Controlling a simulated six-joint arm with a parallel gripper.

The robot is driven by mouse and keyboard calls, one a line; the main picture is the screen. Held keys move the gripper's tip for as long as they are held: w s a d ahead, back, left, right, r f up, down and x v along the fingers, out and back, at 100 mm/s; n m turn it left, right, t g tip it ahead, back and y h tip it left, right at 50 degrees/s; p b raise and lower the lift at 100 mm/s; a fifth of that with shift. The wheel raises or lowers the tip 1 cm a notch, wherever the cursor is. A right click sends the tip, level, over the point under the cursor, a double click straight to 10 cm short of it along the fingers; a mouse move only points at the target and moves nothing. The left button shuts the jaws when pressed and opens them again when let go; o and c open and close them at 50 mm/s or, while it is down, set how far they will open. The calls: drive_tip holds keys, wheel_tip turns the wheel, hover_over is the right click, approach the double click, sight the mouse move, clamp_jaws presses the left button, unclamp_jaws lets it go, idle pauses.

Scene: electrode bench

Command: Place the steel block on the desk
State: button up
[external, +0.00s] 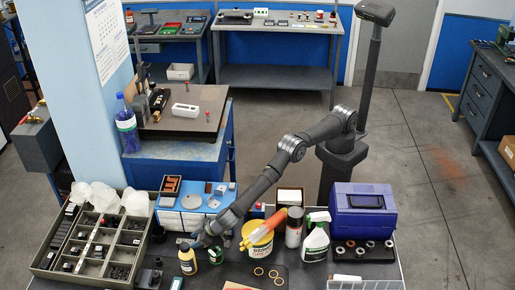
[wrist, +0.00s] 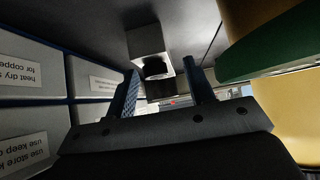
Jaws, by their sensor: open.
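A light grey metal block (wrist: 149,42) with a dark round hole or knob in its face shows in the wrist view, just beyond my fingertips. It looks like the steel block, and it rests on a dark surface. My gripper (wrist: 160,72) is open, its two blue-grey fingers apart with nothing clearly held between them. In the external view my gripper (external: 197,243) is low over the dark desk (external: 222,274), beside a yellow bottle (external: 187,262). The block is too small and crowded to pick out surely there.
A divided parts tray (external: 45,262) stands left of my gripper. A yellow tub (external: 257,243), a spray bottle (external: 315,242) and a blue box (external: 362,212) stand to the right. White labelled boxes (wrist: 95,78) and a green-and-yellow container (wrist: 265,50) flank the fingers closely in the wrist view.

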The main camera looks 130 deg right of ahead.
drive_tip(key=v, duration=0.5)
drive_tip(key=shift+w+d+r, duration=0.2)
drive_tip(key=shift+r, duration=0.05)
wheel_tip(320, 180, up, 6)
drive_tip(key=shift+f, duration=0.1)
wheel_tip(320, 180, down, 7)
drive_tip(key=shift+d+r, duration=0.1)
drive_tip(key=shift+r, duration=0.15)
drive_tip(key=x, duration=0.5)
drive_tip(key=shift+f, duration=0.45)
drive_tip(key=shift+r, duration=1.65)
